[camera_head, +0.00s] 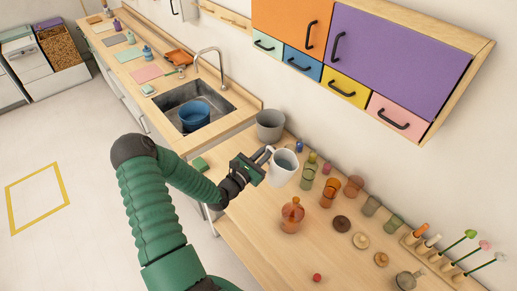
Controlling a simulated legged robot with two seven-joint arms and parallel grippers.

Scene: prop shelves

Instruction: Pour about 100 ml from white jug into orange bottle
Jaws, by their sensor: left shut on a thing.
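The white jug (280,175) is near the middle of the view, with grey-blue contents visible through its open top. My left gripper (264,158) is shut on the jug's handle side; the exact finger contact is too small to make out. The jug looks roughly upright, and I cannot tell whether it touches the counter. A round orange bottle (292,216) with a narrow neck stands on the counter just in front of the jug. Two more orange vessels, (328,194) and (353,187), stand to the right of the jug. My right gripper is not in view.
A grey pot (270,126) stands behind the jug, and a sink with a blue pot (194,115) is at the left. Green glassware (308,174), brown round lids (341,223) and a wooden rack (434,263) are at the right. The front counter is mostly clear, with a small red ball (317,277).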

